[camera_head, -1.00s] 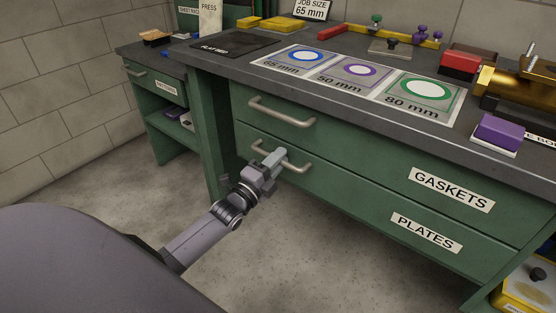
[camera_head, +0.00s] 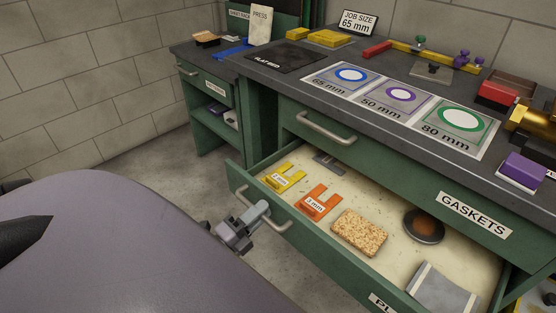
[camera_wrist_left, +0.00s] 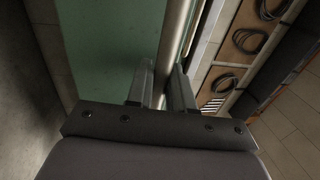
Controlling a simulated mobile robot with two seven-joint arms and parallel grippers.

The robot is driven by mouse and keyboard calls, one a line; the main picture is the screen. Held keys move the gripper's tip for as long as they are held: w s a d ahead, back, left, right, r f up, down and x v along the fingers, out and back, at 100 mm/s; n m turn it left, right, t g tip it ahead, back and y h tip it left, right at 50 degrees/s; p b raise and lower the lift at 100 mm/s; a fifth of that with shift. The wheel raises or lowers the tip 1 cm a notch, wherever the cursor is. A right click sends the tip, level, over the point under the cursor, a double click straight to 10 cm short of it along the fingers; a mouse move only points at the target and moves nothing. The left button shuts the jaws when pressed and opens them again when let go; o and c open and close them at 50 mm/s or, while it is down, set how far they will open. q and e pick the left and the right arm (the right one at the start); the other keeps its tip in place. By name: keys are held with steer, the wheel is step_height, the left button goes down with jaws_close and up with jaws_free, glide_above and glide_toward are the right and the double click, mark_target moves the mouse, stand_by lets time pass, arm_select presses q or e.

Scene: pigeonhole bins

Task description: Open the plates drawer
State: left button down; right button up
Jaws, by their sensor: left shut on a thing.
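The plates drawer (camera_head: 345,268) is the lower green drawer, and in the head view it is pulled well out from the bench. My left gripper (camera_head: 262,212) is shut on its grey bar handle (camera_head: 279,225). In the left wrist view the two fingers (camera_wrist_left: 160,88) stand on either side of the bar (camera_wrist_left: 174,45). In the open drawer lie a yellow plate (camera_head: 284,177), an orange plate (camera_head: 316,202), a tan speckled block (camera_head: 359,233), a dark round disc (camera_head: 424,225) and a grey sheet (camera_head: 444,288). The drawer's label is mostly cut off. My right gripper does not show.
The gaskets drawer above, with its handle (camera_head: 325,128), is shut. On the bench top (camera_head: 290,92) lie three gasket cards, a purple block (camera_head: 521,170) and a black mat (camera_head: 287,62). A second green cabinet (camera_head: 210,105) stands to the left.

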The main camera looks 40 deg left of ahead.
arm_select(q)
steer(key=shift+r+p+v, duration=0.25)
steer(key=shift+v, duration=0.9)
steer(key=shift+r+p+v, duration=0.2)
steer(key=shift+p+v, duration=0.05)
steer(key=shift+v, duration=0.9)
steer(key=shift+s, duration=0.1)
steer(key=c, duration=1.2)
jaws_free()
steer(key=shift+o, duration=0.2)
steer(key=v, duration=0.7)
